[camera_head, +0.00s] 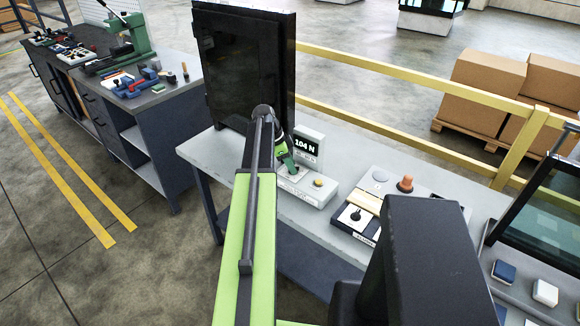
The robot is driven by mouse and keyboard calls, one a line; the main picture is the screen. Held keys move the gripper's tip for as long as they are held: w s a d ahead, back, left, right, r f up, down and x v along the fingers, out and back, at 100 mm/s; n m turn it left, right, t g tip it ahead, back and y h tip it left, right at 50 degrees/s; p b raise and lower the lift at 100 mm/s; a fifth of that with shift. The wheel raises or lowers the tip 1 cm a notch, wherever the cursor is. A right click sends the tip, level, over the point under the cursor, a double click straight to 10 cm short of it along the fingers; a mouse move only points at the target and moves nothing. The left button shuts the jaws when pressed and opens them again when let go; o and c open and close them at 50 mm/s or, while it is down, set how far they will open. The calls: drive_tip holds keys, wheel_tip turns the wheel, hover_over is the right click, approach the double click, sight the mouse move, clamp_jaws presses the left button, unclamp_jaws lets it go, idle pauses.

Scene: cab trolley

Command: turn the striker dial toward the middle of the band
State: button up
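A grey gauge unit (318,192) stands on the light bench, with an upright display (308,147) reading "104 N" and a small yellow button (318,183) on its base. My gripper (291,168) reaches down over the left part of this base, close to a pale plate there. Whether it touches anything, and whether its fingers are open or shut, is too small to tell. To the right, a black-and-white dial (355,214) sits on a dark panel of a pale labelled fixture. I cannot tell whether this is the striker dial or whether another is hidden under my gripper.
A tall black cabinet panel (243,65) stands just behind my gripper. An orange-brown knob (405,184) and a yellow strip (367,200) are on the right. A yellow rail (420,77) runs behind the bench. A tool bench (155,120) stands left, across open floor.

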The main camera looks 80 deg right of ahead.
drive_tip(key=p+v, duration=1.6)
drive_tip(key=v, duration=0.1)
drive_tip(key=shift+w+r, duration=0.15)
drive_tip(key=shift+w+a, duration=0.1)
